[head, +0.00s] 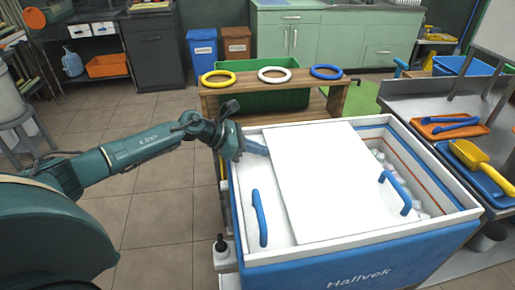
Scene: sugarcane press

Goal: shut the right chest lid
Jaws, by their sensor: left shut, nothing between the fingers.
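The chest (390,262) is a blue box with a white rim, at the lower right of the head view. Its right lid (322,170) is a white panel with a blue handle (395,193) near its right edge. This lid lies over the middle of the chest and partly covers the left lid (273,205), which has its own blue handle (259,217). The right end of the chest is open, and bottles (405,185) show inside. My left gripper (262,150) is shut and empty, beside the right lid's far left edge; I cannot tell if it touches. My right gripper is not in view.
A wooden stand (340,98) with yellow, white and blue rings is behind the chest. A metal counter (420,100) with trays and a yellow scoop (480,165) adjoins on the right. A pump bottle (221,250) stands at the chest's left. Tiled floor lies open to the left.

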